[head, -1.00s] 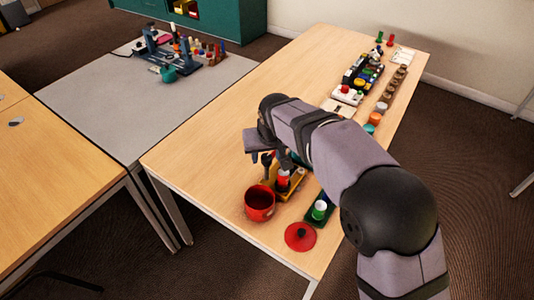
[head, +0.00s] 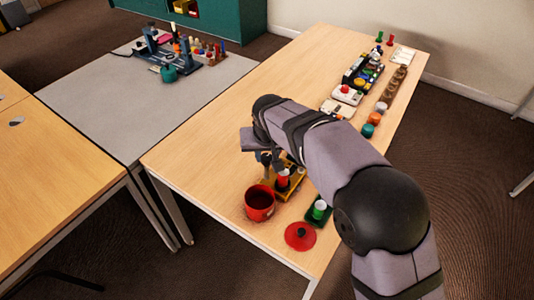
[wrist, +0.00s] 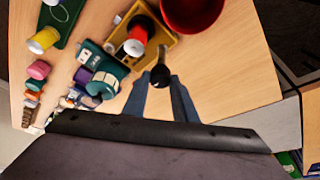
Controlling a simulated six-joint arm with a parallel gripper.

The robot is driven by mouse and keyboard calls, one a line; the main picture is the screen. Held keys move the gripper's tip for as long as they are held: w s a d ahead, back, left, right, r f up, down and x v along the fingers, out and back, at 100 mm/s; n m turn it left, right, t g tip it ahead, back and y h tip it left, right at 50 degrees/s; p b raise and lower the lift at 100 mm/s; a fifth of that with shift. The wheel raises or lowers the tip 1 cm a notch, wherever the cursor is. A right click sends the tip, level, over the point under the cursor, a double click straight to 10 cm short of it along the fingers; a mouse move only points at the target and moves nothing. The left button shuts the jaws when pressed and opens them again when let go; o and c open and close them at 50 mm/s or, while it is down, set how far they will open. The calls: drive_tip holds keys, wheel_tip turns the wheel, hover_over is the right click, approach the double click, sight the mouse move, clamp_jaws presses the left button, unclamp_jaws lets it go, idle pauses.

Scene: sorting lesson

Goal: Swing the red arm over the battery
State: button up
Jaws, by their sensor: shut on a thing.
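A yellow base (head: 293,187) sits on the wooden table beside the red pot. On it stands a short cylinder (head: 283,182) with a red body and a white end, perhaps the battery; it also shows in the wrist view (wrist: 137,34). My gripper (head: 268,162) is at the base's far-left side. In the wrist view, my gripper's blue-grey fingers (wrist: 163,84) are shut on a black knob (wrist: 160,75) at the yellow base's edge. I cannot clearly tell the red arm from the red cylinder; any link to the knob is unclear.
An open red pot (head: 260,204) stands close to the base, with a red lid (head: 300,236) nearer the table edge. A green tray with a white-topped item (head: 319,210) is at right. Several gadgets line the table's right side. The table's left is clear.

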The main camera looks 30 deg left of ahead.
drive_tip(key=m+h, duration=0.1)
drive_tip(key=m, duration=0.2)
drive_tip(key=shift+s+a+t+p, duration=0.1)
drive_tip(key=shift+a+t+p, duration=0.05)
drive_tip(key=shift+t+p, duration=0.15)
drive_tip(key=m+h+p, duration=0.1)
drive_tip(key=m, duration=0.2)
drive_tip(key=shift+a+r+m, duration=0.1)
drive_tip(key=shift+m, duration=0.3)
drive_tip(key=m+h+p, duration=0.2)
drive_tip(key=m+p, duration=0.1)
drive_tip(key=shift+a+r+m, duration=0.1)
drive_tip(key=shift+m, duration=0.3)
drive_tip(key=m+h+p, duration=0.1)
drive_tip(key=m+p, duration=0.1)
drive_tip(key=p, duration=0.1)
drive_tip(key=shift+a+m, duration=0.1)
drive_tip(key=shift+m, duration=0.3)
drive_tip(key=shift+f+p, duration=0.2)
drive_tip(key=shift+p, duration=0.2)
drive_tip(key=o, duration=1)
drive_tip(key=shift+o, duration=0.2)
drive_tip(key=shift+r, duration=0.1)
drive_tip(key=v, duration=0.7)
drive_tip(key=shift+p, duration=0.4)
drive_tip(key=shift+r, duration=0.1)
